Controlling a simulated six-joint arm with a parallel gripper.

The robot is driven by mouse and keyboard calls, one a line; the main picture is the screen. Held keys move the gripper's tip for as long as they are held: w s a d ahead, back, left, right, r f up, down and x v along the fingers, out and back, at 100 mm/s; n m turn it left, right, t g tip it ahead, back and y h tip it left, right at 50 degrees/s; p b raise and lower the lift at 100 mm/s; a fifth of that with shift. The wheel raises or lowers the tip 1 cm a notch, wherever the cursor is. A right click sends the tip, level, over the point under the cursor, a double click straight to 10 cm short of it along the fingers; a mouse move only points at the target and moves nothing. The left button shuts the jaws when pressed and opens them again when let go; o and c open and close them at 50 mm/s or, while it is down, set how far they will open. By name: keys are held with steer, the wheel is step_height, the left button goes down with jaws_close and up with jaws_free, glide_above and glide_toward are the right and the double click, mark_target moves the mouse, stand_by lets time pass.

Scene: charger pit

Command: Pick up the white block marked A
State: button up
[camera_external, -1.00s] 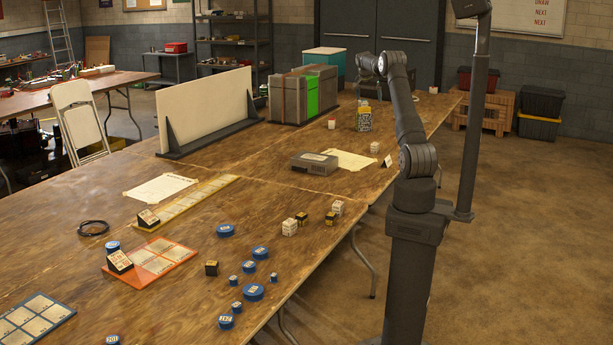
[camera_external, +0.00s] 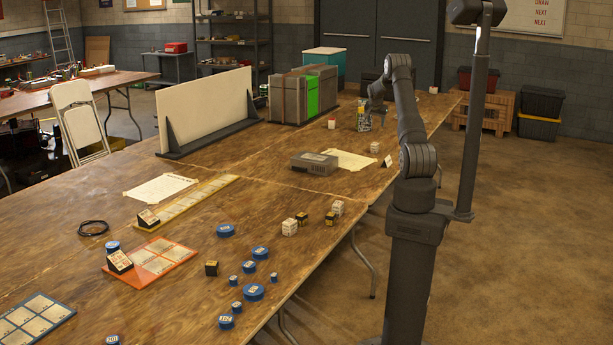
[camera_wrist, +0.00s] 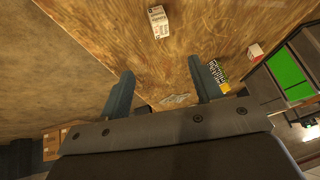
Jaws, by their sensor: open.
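My gripper (camera_external: 377,106) is over the far part of the long table, near a patterned yellow container (camera_external: 364,122). In the wrist view the two fingers of my gripper (camera_wrist: 163,88) are spread apart with nothing between them. A white block (camera_wrist: 158,21) with dark print lies on the wood beyond the fingertips; it looks like the white block (camera_external: 375,148) near the table's right edge. Another white block with a red part (camera_external: 331,123) stands farther back. Two more white blocks (camera_external: 289,227) (camera_external: 337,207) sit at the near right edge. I cannot read which one bears an A.
The patterned container (camera_wrist: 218,76) is beside the right finger in the wrist view. A grey box (camera_external: 314,163), a white upright panel (camera_external: 206,108) and a green-and-grey case (camera_external: 303,94) stand on the table. Blue discs lie nearer. The wood around the far white block is mostly clear.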

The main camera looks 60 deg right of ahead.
glide_toward(375, 144)
steer(key=s+x, duration=0.1)
steer(key=x, duration=0.3)
steer(key=shift+w+d+r+x, duration=0.1)
steer(key=shift+w+x, duration=0.1)
steer(key=shift+x, duration=0.75)
steer(key=shift+w+d+r+x, duration=0.1)
steer(key=shift+w+x, duration=0.05)
steer(key=shift+x, duration=0.8)
steer(key=shift+w+d+r+x, duration=0.1)
steer(key=shift+w+x, duration=0.1)
steer(key=shift+x, duration=0.7)
steer(key=shift+a+f, duration=0.1)
steer(key=c, duration=1.1)
